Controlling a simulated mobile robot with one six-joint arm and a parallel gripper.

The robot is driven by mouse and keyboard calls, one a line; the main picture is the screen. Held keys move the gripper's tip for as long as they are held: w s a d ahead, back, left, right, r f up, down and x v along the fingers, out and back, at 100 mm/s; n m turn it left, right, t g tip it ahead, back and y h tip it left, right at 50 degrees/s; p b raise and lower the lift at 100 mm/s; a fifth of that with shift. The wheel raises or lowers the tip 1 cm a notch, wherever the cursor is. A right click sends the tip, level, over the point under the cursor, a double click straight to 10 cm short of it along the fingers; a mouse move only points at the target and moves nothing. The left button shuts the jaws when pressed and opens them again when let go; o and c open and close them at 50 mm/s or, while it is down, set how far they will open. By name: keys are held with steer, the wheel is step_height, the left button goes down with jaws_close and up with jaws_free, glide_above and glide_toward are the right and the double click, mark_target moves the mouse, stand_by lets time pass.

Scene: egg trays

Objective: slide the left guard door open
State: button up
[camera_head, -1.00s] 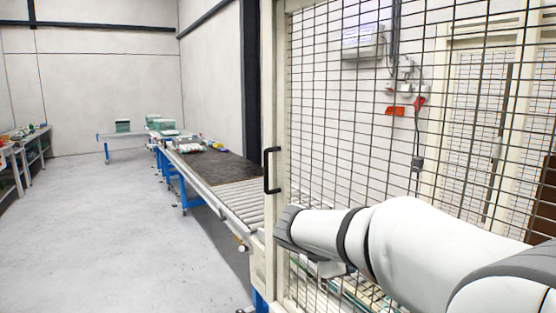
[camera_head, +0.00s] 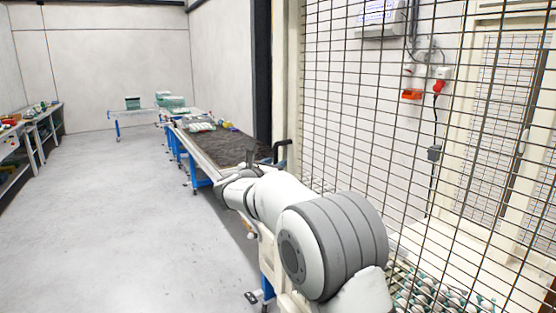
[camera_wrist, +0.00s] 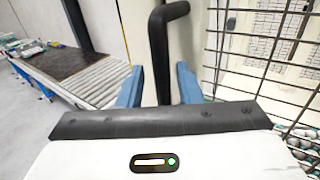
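The guard door is a black wire mesh panel in a cream frame (camera_head: 293,70), on the right of the head view. Its black bar handle (camera_head: 283,150) is partly hidden by my arm in the head view. In the wrist view the handle (camera_wrist: 159,55) rises between the two blue fingers of my gripper (camera_wrist: 159,86). The fingers are apart, one on each side of the handle, with gaps showing, so the gripper is open around it and not clamped. In the head view my gripper is mostly hidden behind my arm.
A roller conveyor (camera_head: 207,148) with a dark mat (camera_head: 222,142) runs away beyond the door's left edge. Trays of eggs (camera_head: 440,297) show behind the mesh at lower right. A bench (camera_head: 40,128) stands at far left. The grey floor between is clear.

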steer(key=shift+w+d, duration=0.3)
steer(key=shift+w, duration=0.3)
jaws_close()
